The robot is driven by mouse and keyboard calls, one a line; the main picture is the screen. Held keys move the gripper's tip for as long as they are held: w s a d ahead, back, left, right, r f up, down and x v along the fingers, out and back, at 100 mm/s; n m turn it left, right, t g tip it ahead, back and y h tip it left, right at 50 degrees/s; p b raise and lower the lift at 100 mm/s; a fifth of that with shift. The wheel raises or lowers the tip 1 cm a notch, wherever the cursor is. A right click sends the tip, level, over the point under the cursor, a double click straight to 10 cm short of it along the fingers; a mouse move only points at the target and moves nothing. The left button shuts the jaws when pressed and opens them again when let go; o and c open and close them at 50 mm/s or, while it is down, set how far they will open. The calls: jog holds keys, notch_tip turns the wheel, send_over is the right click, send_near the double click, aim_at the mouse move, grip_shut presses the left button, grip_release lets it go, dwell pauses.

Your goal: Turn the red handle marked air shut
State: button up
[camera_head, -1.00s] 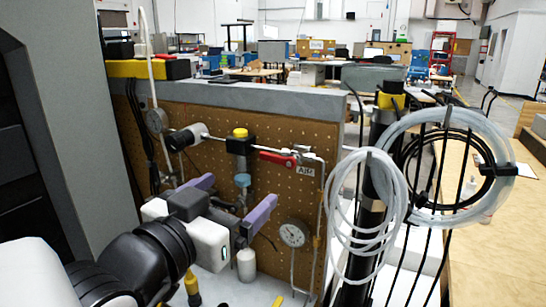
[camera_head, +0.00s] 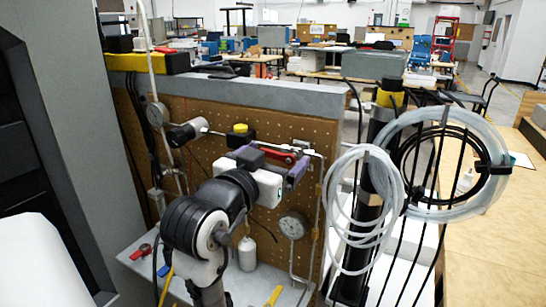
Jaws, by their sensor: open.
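The red handle (camera_head: 279,154) sits on the thin pipe run at the upper right of the brown pegboard (camera_head: 177,104). It appears to lie roughly along the pipe, and part of it is hidden behind my gripper. The label beside it is mostly hidden now. My gripper (camera_head: 276,154), with a white and dark body and purple fingers, is raised in front of the handle. Its fingers are apart, with the handle showing between them. I cannot tell whether they touch it.
A yellow-topped black fitting (camera_head: 240,133) is just left of the handle. A round gauge (camera_head: 292,225) and a white bottle (camera_head: 247,253) are below. Coiled clear tubing (camera_head: 365,205) hangs on a black stand at right. A grey ledge (camera_head: 250,92) tops the board.

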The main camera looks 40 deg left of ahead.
jog(key=c, duration=1)
jog(key=shift+m, duration=0.3)
jog(key=m+b, duration=0.2)
jog(key=m, duration=0.1)
jog(key=shift+d+r+b, duration=0.15)
jog(key=shift+r+b, duration=0.15)
jog(key=shift+b, duration=0.05)
jog(key=m+b, duration=0.1)
jog(key=m, duration=0.2)
jog(key=m+b, duration=0.1)
jog(key=m, duration=0.1)
jog(key=shift+d+r+b, duration=0.3)
jog(key=shift+r+b, duration=0.05)
jog(key=shift+r, duration=0.05)
jog(key=m+b, duration=0.1)
jog(key=m, duration=0.2)
jog(key=d+m+b, duration=0.1)
jog(key=shift+w+r+m+b, duration=0.15)
jog(key=shift+r+m+b, duration=0.1)
jog(key=shift+m+b, duration=0.05)
jog(key=shift+w+d+r+m+b, duration=0.15)
jog(key=shift+m+b, duration=0.35)
jog(key=shift+m, duration=0.5)
jog(key=shift+s+d+m+b, duration=0.15)
jog(key=shift+m+b, duration=0.35)
jog(key=shift+m, duration=0.5)
jog(key=shift+w+d, duration=0.1)
jog(key=shift+w, duration=0.05)
